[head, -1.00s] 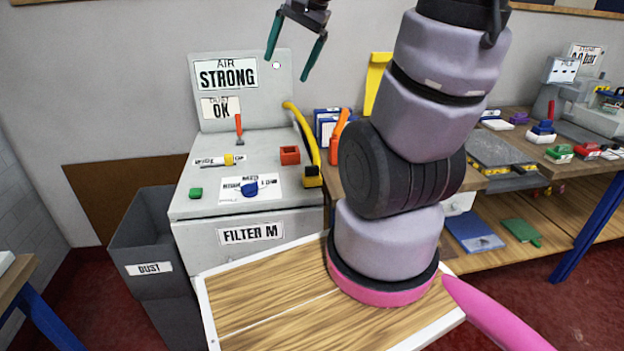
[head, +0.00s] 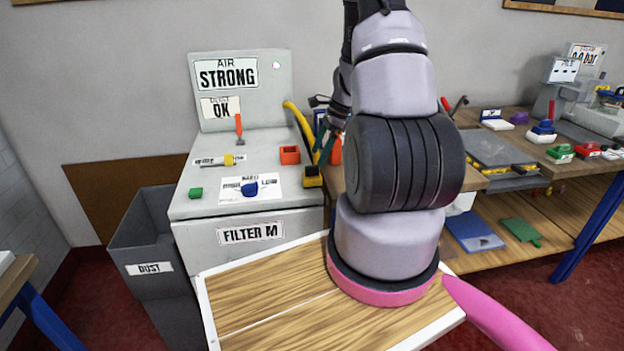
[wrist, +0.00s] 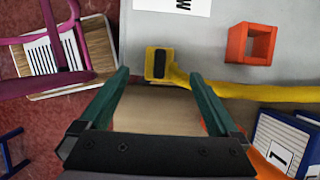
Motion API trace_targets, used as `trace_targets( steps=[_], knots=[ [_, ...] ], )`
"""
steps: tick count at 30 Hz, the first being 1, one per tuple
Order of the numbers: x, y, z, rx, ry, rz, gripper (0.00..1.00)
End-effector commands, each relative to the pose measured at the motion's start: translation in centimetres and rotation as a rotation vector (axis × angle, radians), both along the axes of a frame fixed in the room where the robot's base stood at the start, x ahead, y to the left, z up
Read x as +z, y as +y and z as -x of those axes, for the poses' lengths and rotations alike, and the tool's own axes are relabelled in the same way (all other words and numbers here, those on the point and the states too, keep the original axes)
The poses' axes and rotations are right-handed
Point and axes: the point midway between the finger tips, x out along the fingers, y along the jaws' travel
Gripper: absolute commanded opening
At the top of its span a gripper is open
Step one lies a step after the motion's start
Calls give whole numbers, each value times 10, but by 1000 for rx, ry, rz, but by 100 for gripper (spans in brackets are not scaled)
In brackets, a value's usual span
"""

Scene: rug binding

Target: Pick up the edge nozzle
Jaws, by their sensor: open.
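A yellow nozzle block with a dark slot (wrist: 160,64) ends the curved yellow tube in the wrist view; I take it as the edge nozzle. In the head view this yellow-and-black end (head: 312,177) sits at the right front corner of the grey machine's top. My gripper (wrist: 160,76) is open and empty, its green fingers spread to either side of the nozzle block in the picture. Whether they touch it cannot be told. In the head view my gripper (head: 327,137) is partly hidden behind my arm, near the yellow tube.
An orange open box (head: 290,155) stands on the grey machine (head: 200,205). A blue-and-white binder (wrist: 285,140) and an orange thing (wrist: 262,168) lie close to the right finger in the wrist view. A dust bin (head: 150,225) stands left of the machine.

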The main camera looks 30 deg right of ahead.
Motion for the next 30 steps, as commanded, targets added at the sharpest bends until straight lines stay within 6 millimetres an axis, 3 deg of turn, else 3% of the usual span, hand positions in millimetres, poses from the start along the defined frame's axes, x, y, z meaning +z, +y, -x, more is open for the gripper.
trace_targets(
  steps=[3,11,19,29,30],
  knots=[
    [-20,8,-1,2,3,-2,98],
    [-40,17,-4,1,0,-1,98],
    [-76,32,-8,3,2,-2,98],
    [-83,35,-10,3,-1,0,98],
    [-83,35,-10,4,-1,0,86]
  ],
)
